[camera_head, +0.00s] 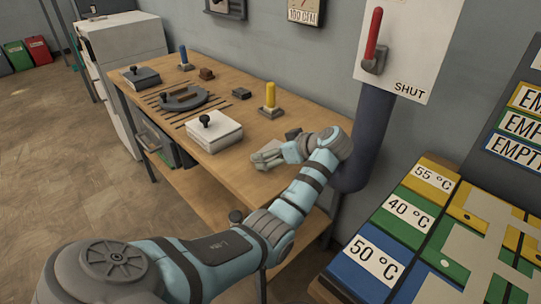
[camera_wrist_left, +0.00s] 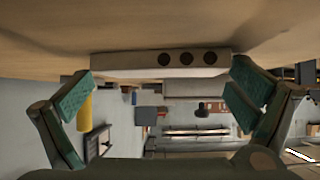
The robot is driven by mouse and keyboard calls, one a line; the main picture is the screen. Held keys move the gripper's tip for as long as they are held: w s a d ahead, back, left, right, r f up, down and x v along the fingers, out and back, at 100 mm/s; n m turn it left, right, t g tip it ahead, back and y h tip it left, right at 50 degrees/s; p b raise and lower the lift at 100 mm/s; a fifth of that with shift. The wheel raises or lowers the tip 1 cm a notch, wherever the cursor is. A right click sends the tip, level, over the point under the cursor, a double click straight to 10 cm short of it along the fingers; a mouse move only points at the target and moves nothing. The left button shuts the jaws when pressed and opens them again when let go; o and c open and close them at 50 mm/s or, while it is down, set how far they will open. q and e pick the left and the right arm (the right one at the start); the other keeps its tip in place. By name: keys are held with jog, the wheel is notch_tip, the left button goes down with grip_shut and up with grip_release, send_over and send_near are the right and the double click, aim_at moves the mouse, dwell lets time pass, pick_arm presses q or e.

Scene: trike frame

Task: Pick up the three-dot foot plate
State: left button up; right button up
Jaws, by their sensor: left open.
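The three-dot foot plate (camera_wrist_left: 160,64) is a pale bar with three dark round dots on its near face. In the left wrist view it lies against the wooden surface, which fills the top of that picture. In the head view I cannot make out the plate's dots. My right gripper is not in view.
The wooden workbench (camera_head: 232,84) carries a white box with a black knob (camera_head: 214,130), a yellow post (camera_head: 270,97), a blue post (camera_head: 184,57) and a dark slotted fixture (camera_head: 181,98). A dark pipe (camera_head: 368,135) rises close beside my left forearm.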

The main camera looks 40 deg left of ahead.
pick_arm(q)
jog(key=shift+d+r, duration=0.1)
jog(key=c, duration=1.1)
